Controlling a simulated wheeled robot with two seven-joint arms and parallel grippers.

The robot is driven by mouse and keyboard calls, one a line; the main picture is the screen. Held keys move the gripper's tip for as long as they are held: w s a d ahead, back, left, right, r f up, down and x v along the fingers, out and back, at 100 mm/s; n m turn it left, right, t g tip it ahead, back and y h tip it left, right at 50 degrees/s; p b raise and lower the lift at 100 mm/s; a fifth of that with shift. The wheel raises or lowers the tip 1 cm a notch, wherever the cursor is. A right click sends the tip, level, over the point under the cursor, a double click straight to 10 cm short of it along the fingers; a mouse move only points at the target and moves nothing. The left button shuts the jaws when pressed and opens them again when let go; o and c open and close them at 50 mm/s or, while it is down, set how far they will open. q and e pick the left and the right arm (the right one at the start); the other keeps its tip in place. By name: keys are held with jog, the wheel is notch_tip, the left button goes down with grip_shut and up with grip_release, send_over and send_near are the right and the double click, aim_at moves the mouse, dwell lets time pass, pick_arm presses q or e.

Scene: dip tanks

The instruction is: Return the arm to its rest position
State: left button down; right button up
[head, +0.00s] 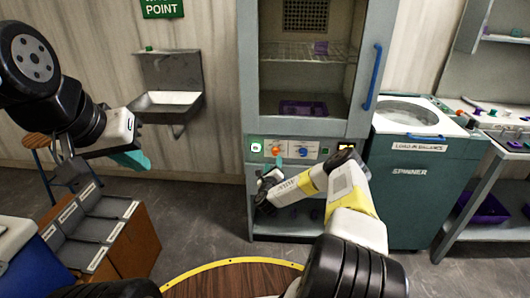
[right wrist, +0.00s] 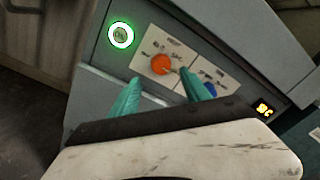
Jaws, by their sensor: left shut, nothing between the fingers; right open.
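My right arm (head: 345,200) reaches forward to the front of the grey cabinet (head: 350,128). My right gripper (head: 268,178) is just below the cabinet's control panel. In the right wrist view, its two teal fingers (right wrist: 160,92) are spread apart with nothing between them. The orange knob (right wrist: 160,64) lies beyond the gap, and the blue knob (right wrist: 208,90) is partly hidden by the right finger. I cannot tell whether a finger touches the panel. My left gripper (head: 130,160) is shut and empty, held up at the left, clear of the surfaces around it.
A green-lit button (right wrist: 121,35) and a small lit display (right wrist: 264,109) flank the knobs. The spinner (head: 412,180) stands right of the cabinet. A wall sink (head: 168,100) is behind my left gripper. A brown crate with grey lidded sections (head: 130,240) and a round wooden table (head: 235,280) are in front.

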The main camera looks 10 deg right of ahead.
jog(key=shift+s, duration=0.25)
